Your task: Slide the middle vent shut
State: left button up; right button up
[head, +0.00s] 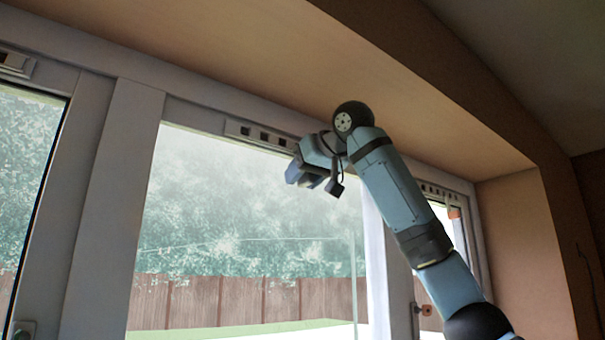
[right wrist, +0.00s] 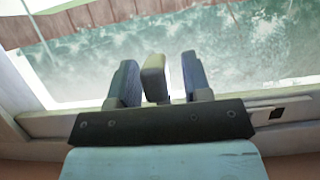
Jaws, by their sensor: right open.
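The middle vent (head: 262,137) is a pale strip along the top frame of the middle window, with several dark slots showing. Its right part is hidden behind my right gripper (head: 309,178) in the head view. In the right wrist view my right gripper (right wrist: 160,78) is open, its two blue fingers apart. A pale tab (right wrist: 155,80), apparently the vent's slider, stands between the fingers. A gap shows on its right; contact on the left cannot be told. An end of the vent strip with a dark slot (right wrist: 277,116) shows right of the gripper. My left gripper is not in view.
Another vent (head: 14,63) sits above the left window, and a slotted one (head: 437,191) above the right window behind my arm. The wooden reveal (head: 270,60) overhangs close above the frame. The glass (head: 220,200) lies just below the vent.

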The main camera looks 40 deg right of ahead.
jog(key=shift+w+d+f, duration=0.1)
jog(key=shift+w, duration=0.05)
grip_shut()
jog(key=shift+w+a, duration=0.15)
jog(key=shift+a, duration=1.15)
jog(key=shift+c, duration=0.3)
grip_release()
jog(key=shift+o, duration=0.3)
jog(key=shift+a, duration=0.15)
